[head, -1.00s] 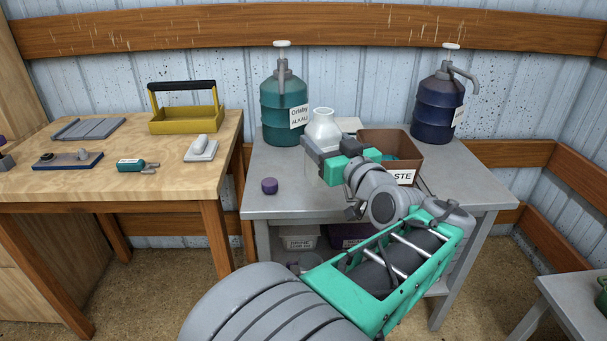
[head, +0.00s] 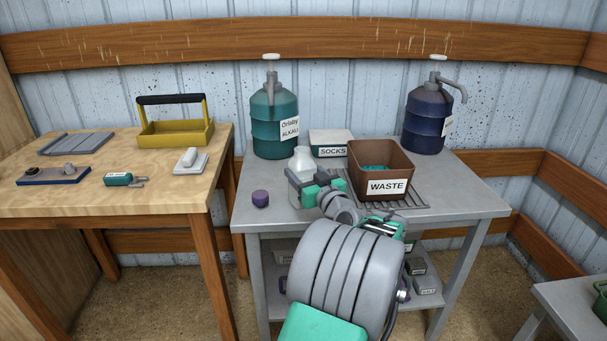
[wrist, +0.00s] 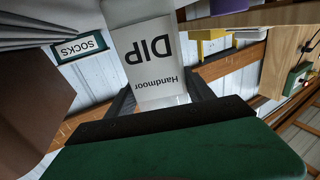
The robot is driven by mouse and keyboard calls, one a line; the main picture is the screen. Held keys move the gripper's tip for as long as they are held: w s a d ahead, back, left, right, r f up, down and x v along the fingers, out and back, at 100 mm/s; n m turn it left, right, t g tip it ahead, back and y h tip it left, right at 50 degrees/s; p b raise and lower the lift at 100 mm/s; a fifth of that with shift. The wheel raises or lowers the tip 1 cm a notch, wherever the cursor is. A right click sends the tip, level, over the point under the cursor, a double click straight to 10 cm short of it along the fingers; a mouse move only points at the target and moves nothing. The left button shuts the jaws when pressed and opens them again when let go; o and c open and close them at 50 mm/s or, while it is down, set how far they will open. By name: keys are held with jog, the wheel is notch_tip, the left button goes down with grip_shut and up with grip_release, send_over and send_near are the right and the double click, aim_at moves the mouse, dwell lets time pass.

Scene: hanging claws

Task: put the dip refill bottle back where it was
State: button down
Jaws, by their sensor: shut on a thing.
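The dip refill bottle (head: 302,159) is white with a narrow neck, over the grey bench's left front part, roughly upright. Its label, reading "Handmoor DIP", shows upside down in the wrist view (wrist: 147,60). My gripper (head: 312,187) is shut on the bottle from the front right; its dark fingers show on both sides of the bottle in the wrist view (wrist: 160,98). My gripper hides part of the bottle's lower body, and I cannot tell whether its base touches the bench. A purple cap (head: 261,198) lies on the bench left of the bottle.
On the grey bench (head: 460,195) are a teal jug (head: 275,130), a SOCKS box (head: 330,138), a brown WASTE bin (head: 388,187) on a slatted rack (head: 434,190), and a dark blue jug (head: 425,125). A wooden table (head: 85,200) with a yellow caddy (head: 177,137) stands left.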

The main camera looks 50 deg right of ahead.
jog(key=shift+c, duration=1.9)
grip_release()
jog(key=shift+s+r, duration=0.1)
jog(key=shift+r, duration=0.1)
jog(key=v, duration=1.2)
